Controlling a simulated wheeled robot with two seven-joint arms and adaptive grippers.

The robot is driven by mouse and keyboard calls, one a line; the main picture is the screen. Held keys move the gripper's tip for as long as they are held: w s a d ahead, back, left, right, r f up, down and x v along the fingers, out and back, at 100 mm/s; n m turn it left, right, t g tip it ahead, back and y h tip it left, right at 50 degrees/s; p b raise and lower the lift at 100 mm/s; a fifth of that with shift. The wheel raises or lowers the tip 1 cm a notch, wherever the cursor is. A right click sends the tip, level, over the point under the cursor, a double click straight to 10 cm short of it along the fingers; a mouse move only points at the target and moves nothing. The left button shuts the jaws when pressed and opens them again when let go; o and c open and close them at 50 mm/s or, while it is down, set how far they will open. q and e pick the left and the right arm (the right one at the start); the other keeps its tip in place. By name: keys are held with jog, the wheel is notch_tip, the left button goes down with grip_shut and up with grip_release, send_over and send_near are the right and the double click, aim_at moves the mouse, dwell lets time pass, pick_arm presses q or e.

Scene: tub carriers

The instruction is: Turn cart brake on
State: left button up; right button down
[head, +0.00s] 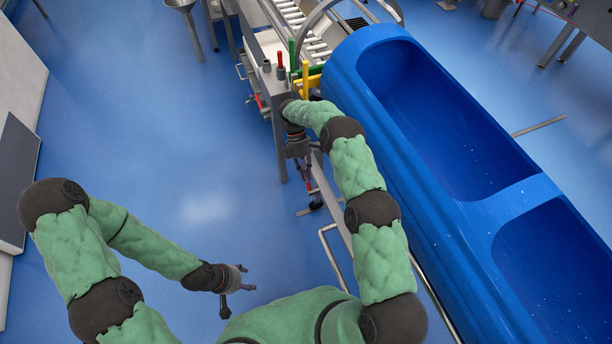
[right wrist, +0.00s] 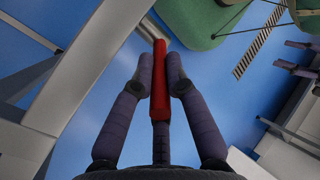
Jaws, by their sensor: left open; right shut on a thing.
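A red handle (right wrist: 160,88) stands between the two fingers of my right gripper (right wrist: 159,66) in the right wrist view. The fingers are shut on it, one on each side, and its end sticks out past their tips. I take it to be the cart's brake lever. In the head view my right gripper (head: 304,166) points down beside the cart's metal frame (head: 333,205), left of the big blue tub (head: 447,232); the arm hides much of the frame there. My left gripper (head: 243,281) is open and empty above the bare floor.
A machine with a roller conveyor (head: 300,28) stands at the tub's far end. It carries a red-topped lever (head: 280,60), a green lever (head: 291,52) and a yellow lever (head: 305,76). The blue floor (head: 195,205) on the left is clear. A grey table leg (head: 556,48) shows at the upper right.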

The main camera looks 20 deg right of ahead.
dwell(0.3)
jog(key=c, duration=1.2)
grip_release()
jog(key=shift+c, duration=0.2)
jog(key=v, duration=0.7)
jog(key=shift+w+r, duration=0.2)
